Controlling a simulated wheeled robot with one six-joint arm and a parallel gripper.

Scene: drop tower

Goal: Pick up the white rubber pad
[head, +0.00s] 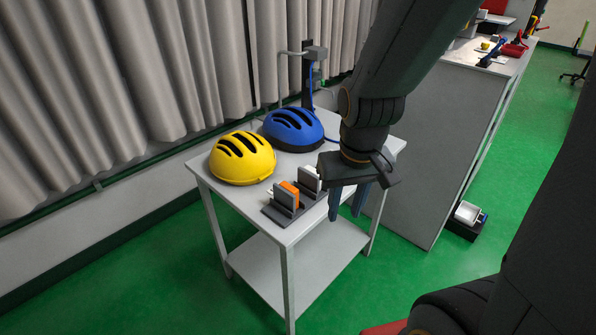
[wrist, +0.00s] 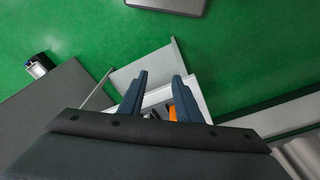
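The white rubber pad (head: 309,178) appears to be the white block standing upright in the farther dark holder on the small table, partly hidden by my arm. An orange pad (head: 291,190) stands in the nearer holder (head: 283,211), beside a grey upright plate. My gripper (head: 347,203) is open and empty, fingers pointing down, to the right of the holders near the table's right edge. In the wrist view my open gripper (wrist: 160,78) shows both blue fingers apart, with orange (wrist: 172,113) visible between them. The white pad cannot be made out clearly there.
A yellow helmet (head: 242,160) and a blue helmet (head: 294,128) sit on the small table (head: 213,181) behind the holders. A dark post (head: 307,75) stands at the back. A grey bench (head: 420,150) is to the right, with a white container (head: 467,212) on the floor.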

